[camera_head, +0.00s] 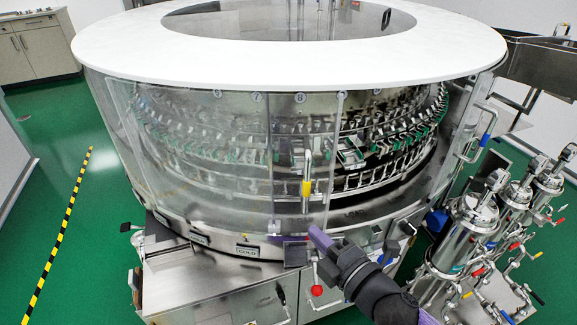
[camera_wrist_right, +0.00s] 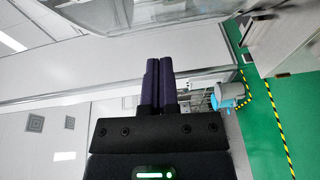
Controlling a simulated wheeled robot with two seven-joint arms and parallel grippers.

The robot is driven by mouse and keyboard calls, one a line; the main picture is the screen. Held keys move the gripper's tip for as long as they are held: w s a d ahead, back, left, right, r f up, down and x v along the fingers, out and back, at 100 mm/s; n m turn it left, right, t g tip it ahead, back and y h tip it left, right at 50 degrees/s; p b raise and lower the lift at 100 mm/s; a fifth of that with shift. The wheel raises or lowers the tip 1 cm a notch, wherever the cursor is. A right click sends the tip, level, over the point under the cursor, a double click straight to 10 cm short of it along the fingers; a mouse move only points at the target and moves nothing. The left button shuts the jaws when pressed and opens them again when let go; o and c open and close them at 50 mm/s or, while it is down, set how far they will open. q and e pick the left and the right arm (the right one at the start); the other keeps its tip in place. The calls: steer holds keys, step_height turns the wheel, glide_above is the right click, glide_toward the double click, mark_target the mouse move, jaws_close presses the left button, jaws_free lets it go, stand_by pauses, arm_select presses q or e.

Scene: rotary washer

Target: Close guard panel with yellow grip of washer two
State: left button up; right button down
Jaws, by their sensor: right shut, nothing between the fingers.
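The rotary washer (camera_head: 130,55) is a large round machine with a white ring top and clear curved guard panels. The yellow grip (camera_head: 306,188) is on an upright metal handle on a clear guard panel (camera_head: 288,140) at the front. The washer's number is not readable. To the right of this panel the racks look clearer; I cannot tell exactly how far it stands open. My right gripper (camera_head: 318,236) has purple fingers, shut and empty, below and slightly right of the yellow grip, apart from it. The fingers also show in the right wrist view (camera_wrist_right: 159,88). My left gripper is not in view.
A blue-gripped handle (camera_head: 485,140) is on the washer's right side. A red knob (camera_head: 317,290) sits on the steel base below my gripper. Steel filter housings (camera_head: 470,235) with pipes stand at right. The green floor (camera_head: 75,240) at left is clear.

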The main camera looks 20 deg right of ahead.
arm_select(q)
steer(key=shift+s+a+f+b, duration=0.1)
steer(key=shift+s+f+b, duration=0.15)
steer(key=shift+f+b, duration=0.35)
arm_select(e)
steer(key=w+r, duration=0.2)
steer(key=w, duration=0.7)
steer(key=shift+w+d+n+y, duration=0.25)
steer(key=shift+d+n+y, duration=0.05)
steer(key=shift+n, duration=0.1)
